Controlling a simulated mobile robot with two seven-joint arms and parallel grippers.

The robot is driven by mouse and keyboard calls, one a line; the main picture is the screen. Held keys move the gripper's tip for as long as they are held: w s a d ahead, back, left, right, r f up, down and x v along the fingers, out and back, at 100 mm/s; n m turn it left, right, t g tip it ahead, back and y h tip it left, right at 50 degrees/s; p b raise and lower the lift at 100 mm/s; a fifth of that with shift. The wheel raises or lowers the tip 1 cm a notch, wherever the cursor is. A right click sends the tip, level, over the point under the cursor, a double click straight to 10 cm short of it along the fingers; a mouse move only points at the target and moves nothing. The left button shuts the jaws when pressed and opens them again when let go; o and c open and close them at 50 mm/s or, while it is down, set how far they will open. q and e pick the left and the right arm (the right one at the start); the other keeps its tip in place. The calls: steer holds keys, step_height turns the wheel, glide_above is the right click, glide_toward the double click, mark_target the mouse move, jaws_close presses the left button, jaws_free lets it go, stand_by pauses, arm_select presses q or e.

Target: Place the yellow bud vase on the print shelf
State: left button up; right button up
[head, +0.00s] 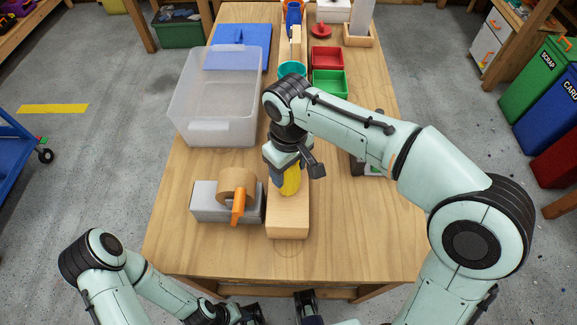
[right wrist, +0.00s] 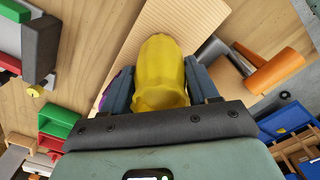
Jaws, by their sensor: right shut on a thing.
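The yellow bud vase (head: 291,182) is held between the fingers of my right gripper (head: 287,165). In the right wrist view, the yellow vase (right wrist: 160,72) sits between the two dark fingers of the right gripper (right wrist: 162,88). A pale wooden block-like shelf (head: 288,222), which looks like the print shelf, lies directly under and in front of the vase. Its pale ridged top (right wrist: 178,18) shows behind the vase in the right wrist view. Whether the vase touches it, I cannot tell. My left gripper (head: 278,308) is partly cut off at the bottom edge, off the table.
A grey block with a tape roll (head: 237,184) and an orange part stands left of the shelf. A clear bin (head: 215,105) stands behind it. Red (head: 327,58) and green (head: 329,84) trays and a teal cup (head: 291,69) are farther back. The table's front right is clear.

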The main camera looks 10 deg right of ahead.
steer(key=o, duration=1.1)
steer(key=shift+f, duration=0.1)
step_height(320, 180, up, 12)
steer(key=p, duration=0.3)
